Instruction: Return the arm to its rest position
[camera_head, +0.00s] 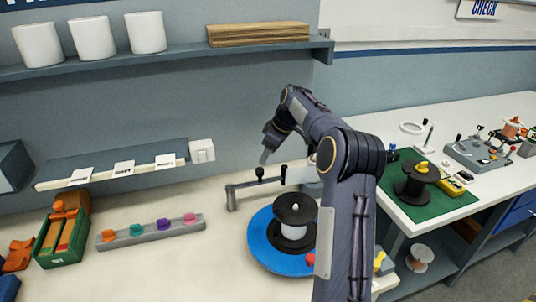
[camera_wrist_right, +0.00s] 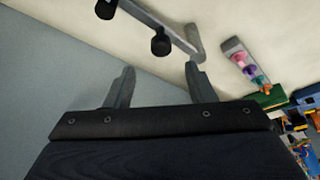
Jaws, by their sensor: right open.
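My right arm (camera_head: 345,215) comes up from the lower right and bends over the bench toward the wall. Its gripper (camera_head: 266,156) is above the grey bracket (camera_head: 240,188) with black knobs, behind the blue turntable (camera_head: 259,250). In the right wrist view the two fingers of the gripper (camera_wrist_right: 161,80) are spread with nothing between them. The bracket (camera_wrist_right: 165,18) and its knobs lie just beyond the fingertips there; I cannot tell the exact gap. My left gripper is not in view.
A black and white spool (camera_head: 293,226) stands on the turntable. A grey strip with coloured pegs (camera_head: 150,232) and a green box (camera_head: 62,240) lie left. A labelled ledge (camera_head: 110,165) and a shelf (camera_head: 170,50) are on the wall. A green mat (camera_head: 430,205) is right.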

